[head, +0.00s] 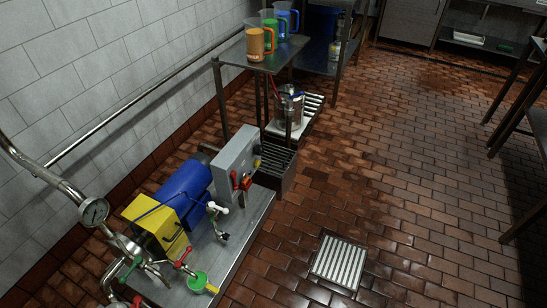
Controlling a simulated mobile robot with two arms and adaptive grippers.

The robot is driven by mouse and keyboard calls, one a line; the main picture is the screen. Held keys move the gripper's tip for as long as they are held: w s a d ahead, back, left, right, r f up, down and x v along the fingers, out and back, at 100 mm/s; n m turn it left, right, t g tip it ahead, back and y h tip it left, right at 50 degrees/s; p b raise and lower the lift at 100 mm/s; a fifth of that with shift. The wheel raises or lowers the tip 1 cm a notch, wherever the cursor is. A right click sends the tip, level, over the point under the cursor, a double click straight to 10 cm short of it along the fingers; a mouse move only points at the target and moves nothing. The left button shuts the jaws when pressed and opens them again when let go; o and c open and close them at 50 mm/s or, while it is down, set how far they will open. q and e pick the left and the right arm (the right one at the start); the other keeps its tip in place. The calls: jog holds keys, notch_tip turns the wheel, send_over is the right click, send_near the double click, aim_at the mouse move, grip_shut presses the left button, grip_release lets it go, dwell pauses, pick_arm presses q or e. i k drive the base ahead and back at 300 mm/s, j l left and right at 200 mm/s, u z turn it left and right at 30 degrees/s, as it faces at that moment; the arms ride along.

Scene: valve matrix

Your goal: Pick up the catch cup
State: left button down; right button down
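A small green cup (197,281) with a yellow handle is at the lower left, close to the front edge of a low metal platform (241,238). It looks like the catch cup. It appears upright, just below and right of a red-handled valve (183,258). I cannot tell whether it holds anything. Neither of my grippers shows in the head view.
A yellow box (155,223), a blue cylinder (184,190) and a grey control box (236,162) stand behind the cup. Pipes with a gauge (94,212) are at left. Jugs (256,41) stand on a metal table. The tiled floor at right is largely clear, with a drain grate (340,262).

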aim_at(200, 285)
jog(key=u, duration=1)
